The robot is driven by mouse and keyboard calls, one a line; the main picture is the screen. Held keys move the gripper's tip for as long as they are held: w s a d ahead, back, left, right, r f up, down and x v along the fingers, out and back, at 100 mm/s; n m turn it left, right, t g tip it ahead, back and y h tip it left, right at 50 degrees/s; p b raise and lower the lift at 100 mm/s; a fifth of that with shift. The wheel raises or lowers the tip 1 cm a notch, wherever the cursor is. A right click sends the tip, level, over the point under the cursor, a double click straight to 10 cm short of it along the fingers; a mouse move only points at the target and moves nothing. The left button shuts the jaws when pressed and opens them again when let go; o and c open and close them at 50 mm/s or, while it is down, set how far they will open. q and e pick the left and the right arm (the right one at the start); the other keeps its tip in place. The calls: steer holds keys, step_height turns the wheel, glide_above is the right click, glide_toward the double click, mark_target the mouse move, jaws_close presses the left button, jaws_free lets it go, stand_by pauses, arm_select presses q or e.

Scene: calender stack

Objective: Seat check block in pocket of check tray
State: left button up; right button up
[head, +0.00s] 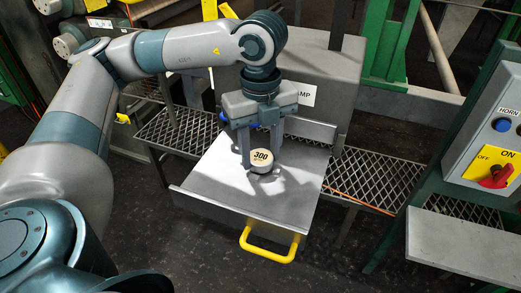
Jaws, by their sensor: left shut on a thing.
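The check block (262,158) is a round puck with a pale top marked "300". My left gripper (261,165) points down and is shut on it, one finger on each side. The block is over the middle of the check tray (215,182), a flat grey metal drawer with low edges and a yellow handle at its front. I cannot tell whether the block touches the tray floor. No pocket can be made out; any pocket under the block is hidden. My right gripper is not in view.
A grey metal housing (318,75) with a partly covered label stands behind the tray. Mesh grating (375,178) runs on both sides. At the right is a control box (490,135) with a red switch and blue button, above a grey shelf (460,245). The yellow handle (268,247) sticks out in front.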

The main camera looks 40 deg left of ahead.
arm_select(q)
steer(key=shift+f, duration=0.4)
steer(key=shift+f, duration=0.15)
steer(key=o, duration=1.1)
